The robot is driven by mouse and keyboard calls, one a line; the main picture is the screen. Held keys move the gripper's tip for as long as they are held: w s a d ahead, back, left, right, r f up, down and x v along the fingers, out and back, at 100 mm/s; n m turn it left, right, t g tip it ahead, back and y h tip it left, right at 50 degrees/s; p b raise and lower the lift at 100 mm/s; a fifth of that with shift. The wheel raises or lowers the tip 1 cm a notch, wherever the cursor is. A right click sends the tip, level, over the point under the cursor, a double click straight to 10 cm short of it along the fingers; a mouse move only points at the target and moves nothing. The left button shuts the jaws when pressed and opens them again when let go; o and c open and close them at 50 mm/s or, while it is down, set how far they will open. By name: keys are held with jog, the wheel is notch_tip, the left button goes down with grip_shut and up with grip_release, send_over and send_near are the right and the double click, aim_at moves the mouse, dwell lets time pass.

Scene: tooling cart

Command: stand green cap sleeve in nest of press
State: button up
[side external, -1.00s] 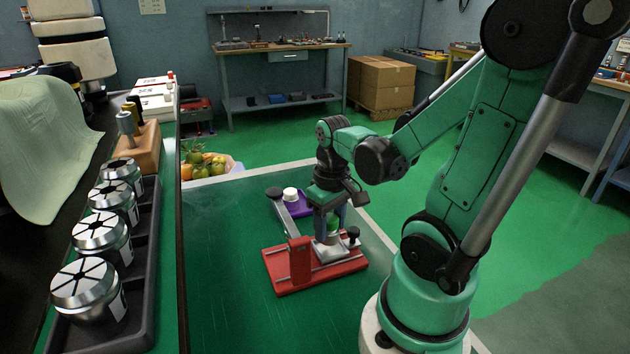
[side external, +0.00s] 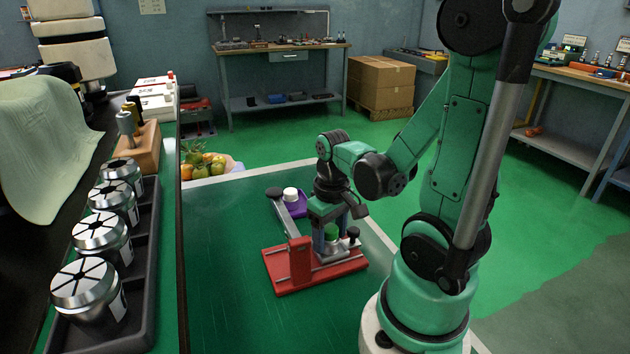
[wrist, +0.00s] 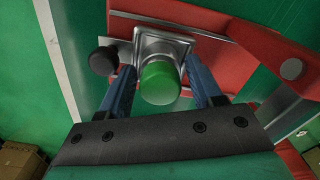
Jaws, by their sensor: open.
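The green cap sleeve (wrist: 160,83) stands in the square metal nest (wrist: 165,45) of the red press (side external: 335,271) in the wrist view. In the wrist view my gripper (wrist: 165,88) is open, with one blue finger on each side of the sleeve and visible gaps between. The sleeve's lower part and its seating are hidden under the cap.
A black knob (wrist: 103,60) sits beside the nest. A dark rack (side external: 148,275) of metal collets stands at the left. The green mat (side external: 225,270) left of the press is clear.

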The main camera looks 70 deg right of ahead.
jog(key=shift+r, duration=0.1)
notch_tip(320, 180, up, 12)
jog(key=w+a+f+n+t, duration=0.2)
jog(key=w+a+n+t, duration=0.2)
jog(key=w+a+t, duration=0.3)
jog(key=w+a, duration=0.2)
jog(key=a, duration=0.2)
jog(key=shift+w+a, duration=0.15)
jog(key=shift+a, duration=0.15)
dwell(0.4)
